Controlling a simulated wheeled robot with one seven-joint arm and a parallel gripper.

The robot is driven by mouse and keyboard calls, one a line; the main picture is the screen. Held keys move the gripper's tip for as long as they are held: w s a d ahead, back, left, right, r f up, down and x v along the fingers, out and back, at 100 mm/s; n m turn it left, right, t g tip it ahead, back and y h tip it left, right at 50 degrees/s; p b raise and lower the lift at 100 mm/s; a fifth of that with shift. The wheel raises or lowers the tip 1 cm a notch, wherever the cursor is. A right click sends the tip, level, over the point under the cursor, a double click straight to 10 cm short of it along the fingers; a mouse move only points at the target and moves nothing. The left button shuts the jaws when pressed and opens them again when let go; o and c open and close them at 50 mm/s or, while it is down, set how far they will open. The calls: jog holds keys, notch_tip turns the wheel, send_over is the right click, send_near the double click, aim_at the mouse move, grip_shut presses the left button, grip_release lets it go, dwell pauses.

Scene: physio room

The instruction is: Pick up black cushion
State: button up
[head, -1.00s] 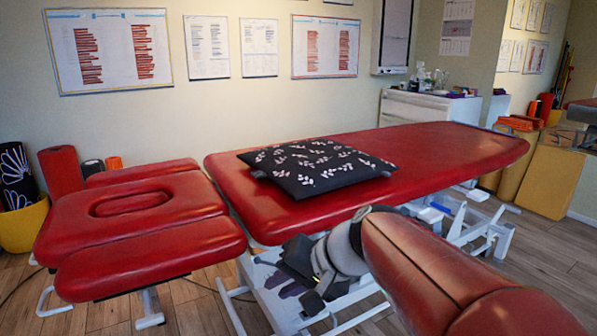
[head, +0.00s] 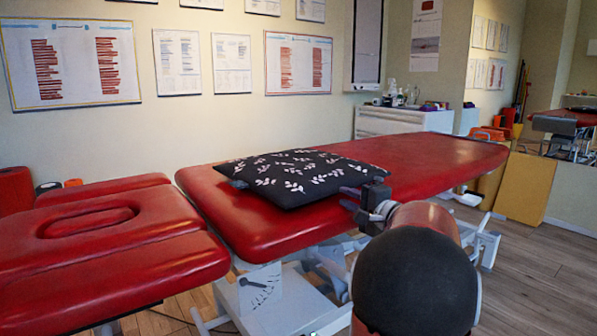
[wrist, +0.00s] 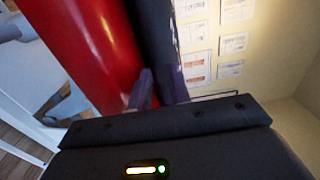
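The black cushion (head: 290,176) with white leaf prints lies flat on the red treatment table (head: 420,165). My gripper (head: 350,197) is level with the cushion's near right edge, with its purple fingers pointing at it. In the wrist view, my gripper (wrist: 160,86) has its two fingers apart, one to each side of the dark cushion edge (wrist: 152,35). The red table top (wrist: 85,45) is beside the left finger. I cannot tell how far the edge reaches between the fingers, or whether they touch it. My forearm hides part of the table's near side.
A separate red headrest section (head: 110,235) with an oval hole stands at the left. A white cabinet (head: 385,121) with bottles is against the back wall. Wooden floor (head: 535,255) is free at the right. The table top right of the cushion is clear.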

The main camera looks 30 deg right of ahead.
aim_at(335, 190)
jog(key=w, duration=0.4)
jog(key=shift+r, duration=0.1)
jog(key=shift+c, duration=0.5)
grip_shut()
jog(key=shift+a, duration=0.1)
